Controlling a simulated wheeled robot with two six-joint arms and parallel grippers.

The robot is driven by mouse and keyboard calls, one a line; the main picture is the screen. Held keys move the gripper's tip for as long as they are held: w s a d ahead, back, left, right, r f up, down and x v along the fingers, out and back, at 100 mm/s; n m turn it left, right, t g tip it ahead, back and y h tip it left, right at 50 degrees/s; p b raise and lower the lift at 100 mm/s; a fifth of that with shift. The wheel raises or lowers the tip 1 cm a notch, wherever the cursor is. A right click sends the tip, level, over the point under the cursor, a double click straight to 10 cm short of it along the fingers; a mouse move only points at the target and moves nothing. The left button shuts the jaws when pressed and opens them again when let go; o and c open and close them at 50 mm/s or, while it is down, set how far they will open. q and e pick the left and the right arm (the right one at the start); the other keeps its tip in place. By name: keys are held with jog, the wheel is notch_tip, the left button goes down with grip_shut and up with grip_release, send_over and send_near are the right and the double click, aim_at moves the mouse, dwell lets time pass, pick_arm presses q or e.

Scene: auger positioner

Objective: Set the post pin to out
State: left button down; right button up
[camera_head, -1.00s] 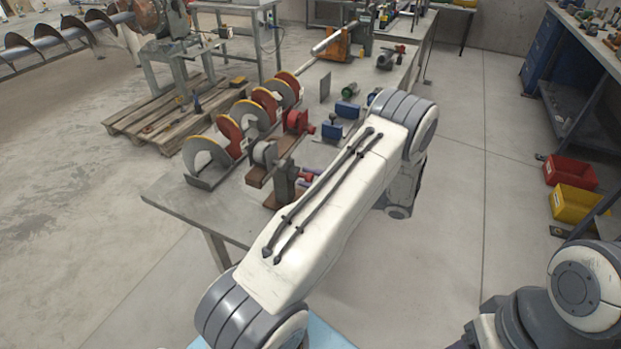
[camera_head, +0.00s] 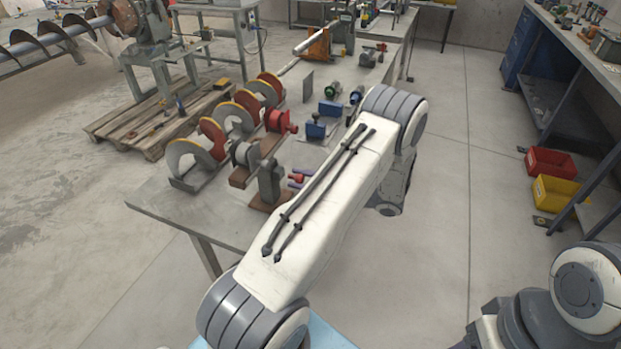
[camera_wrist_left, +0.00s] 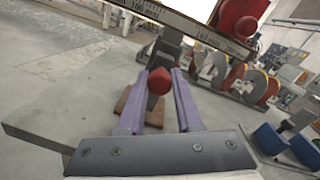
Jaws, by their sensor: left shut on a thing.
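The post pin shows as a red knob (camera_wrist_left: 159,82) in the left wrist view. It sits between the two purple fingers of my left gripper (camera_wrist_left: 163,84), which is shut on it. Most of the left gripper there is hidden behind my white left arm. The pin's shaft is hidden, so I cannot tell how far out it stands. My right gripper is out of view.
A grey bench (camera_head: 165,208) carries the post, a row of red and yellow-edged auger discs (camera_head: 185,160) and blue blocks (camera_head: 316,130). A rail with printed labels (camera_wrist_left: 185,22) crosses above the fingers. Red (camera_head: 550,160) and yellow bins stand right; open floor lies between.

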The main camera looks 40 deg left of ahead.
pick_arm(q)
jog(key=shift+s+d, duration=0.1)
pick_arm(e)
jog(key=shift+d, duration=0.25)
pick_arm(q)
jog(key=shift+d+f, duration=0.1)
jog(key=c, duration=0.6)
grip_release()
jog(key=shift+d, duration=0.1)
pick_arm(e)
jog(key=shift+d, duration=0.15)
pick_arm(q)
jog(key=b+v, duration=0.1)
jog(key=v, duration=0.9)
jog(key=shift+d+b, duration=0.2)
jog(key=shift+b, duration=0.2)
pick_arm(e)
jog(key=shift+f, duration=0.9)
